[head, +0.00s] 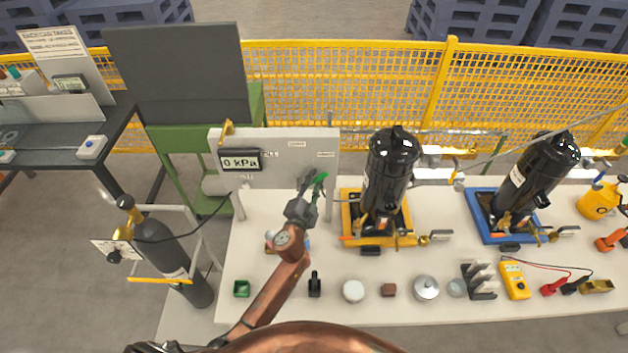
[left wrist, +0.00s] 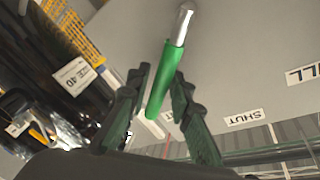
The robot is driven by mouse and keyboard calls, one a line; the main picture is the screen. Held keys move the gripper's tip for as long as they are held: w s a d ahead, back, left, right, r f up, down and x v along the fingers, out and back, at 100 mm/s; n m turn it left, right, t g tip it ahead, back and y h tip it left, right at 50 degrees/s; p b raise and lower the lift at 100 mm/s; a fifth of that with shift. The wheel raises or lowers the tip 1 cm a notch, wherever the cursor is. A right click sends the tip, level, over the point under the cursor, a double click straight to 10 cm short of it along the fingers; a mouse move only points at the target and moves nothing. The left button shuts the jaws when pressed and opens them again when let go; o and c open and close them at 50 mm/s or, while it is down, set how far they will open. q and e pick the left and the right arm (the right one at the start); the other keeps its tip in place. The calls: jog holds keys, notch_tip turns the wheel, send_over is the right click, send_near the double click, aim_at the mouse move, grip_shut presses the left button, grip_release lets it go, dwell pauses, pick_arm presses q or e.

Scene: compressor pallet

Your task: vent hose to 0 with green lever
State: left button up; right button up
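The green lever (head: 320,183) is on the right part of the pale panel (head: 300,162), whose display (head: 239,160) reads 0 kPa. In the left wrist view the lever (left wrist: 172,82) has a green sleeve on a bright metal rod and lies between my fingers. My left gripper (head: 308,190) is at the lever; in the left wrist view its fingers (left wrist: 161,80) stand apart on either side of it. The right finger is close to the sleeve; I cannot tell whether they touch. A label reading SHUT (left wrist: 242,118) is near. My right gripper is not in view.
A black cylinder on a yellow tray (head: 350,240) stands right of the panel, another on a blue tray (head: 484,222) farther right. A dark gas bottle (head: 165,248) stands at the left.

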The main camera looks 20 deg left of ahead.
pick_arm(q)
grip_shut()
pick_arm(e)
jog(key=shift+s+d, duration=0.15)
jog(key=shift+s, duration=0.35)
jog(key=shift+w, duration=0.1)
